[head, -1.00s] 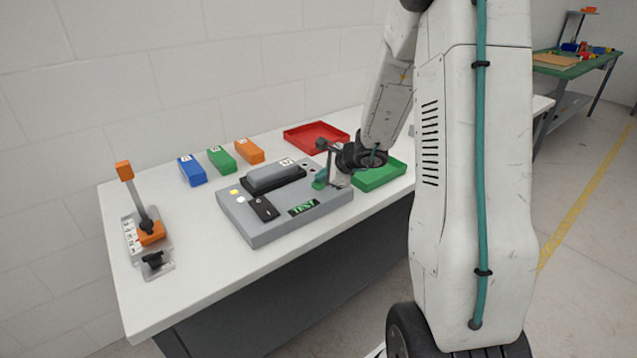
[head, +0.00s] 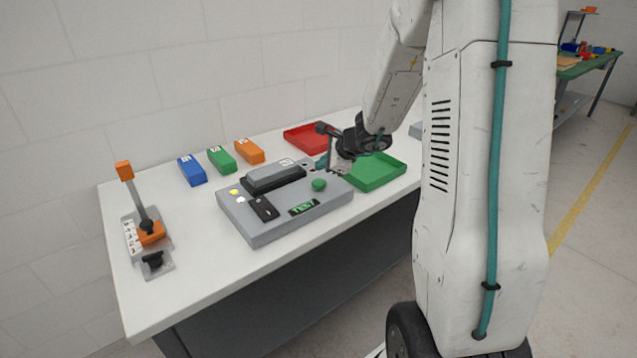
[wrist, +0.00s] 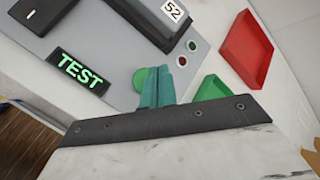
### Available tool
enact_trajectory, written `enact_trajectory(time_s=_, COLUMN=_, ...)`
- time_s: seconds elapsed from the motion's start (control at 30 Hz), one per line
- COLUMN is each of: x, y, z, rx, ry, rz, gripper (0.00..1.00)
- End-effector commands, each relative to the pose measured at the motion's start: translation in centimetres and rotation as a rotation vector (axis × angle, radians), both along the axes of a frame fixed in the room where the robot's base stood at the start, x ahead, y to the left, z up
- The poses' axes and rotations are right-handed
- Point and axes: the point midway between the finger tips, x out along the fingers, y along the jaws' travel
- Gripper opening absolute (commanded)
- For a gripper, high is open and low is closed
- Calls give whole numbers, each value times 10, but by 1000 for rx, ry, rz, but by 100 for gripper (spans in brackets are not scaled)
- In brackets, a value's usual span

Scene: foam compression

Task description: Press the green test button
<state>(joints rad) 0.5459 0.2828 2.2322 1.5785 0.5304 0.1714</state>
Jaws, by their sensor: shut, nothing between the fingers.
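The green test button (head: 319,185) is a round knob on top of the grey test machine (head: 262,231), near its right end, behind the lit green TEST sign (head: 303,207). In the wrist view the button (wrist: 140,80) shows just left of my fingers, which partly cover it. My gripper (head: 322,163) is shut and empty, its teal fingertips just behind the button in the head view. In the wrist view my gripper (wrist: 157,84) points toward the machine's top. The fingertips appear apart from the button in the head view; their height above the machine is hard to tell.
Blue (head: 192,171), green (head: 221,160) and orange blocks (head: 249,151) stand behind. An orange-handled lever (head: 139,200) is at left.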

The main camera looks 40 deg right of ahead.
Motion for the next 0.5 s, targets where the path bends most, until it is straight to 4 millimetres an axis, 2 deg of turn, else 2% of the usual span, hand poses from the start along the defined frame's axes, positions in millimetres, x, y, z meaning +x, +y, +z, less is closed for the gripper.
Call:
enact_trajectory(time_s=0.23, x=0, y=0, z=23, rx=-1, ry=-2, rz=1, gripper=0)
enact_trajectory(time_s=0.5, x=0, y=0, z=26, rx=0, ry=0, rz=0, gripper=0)
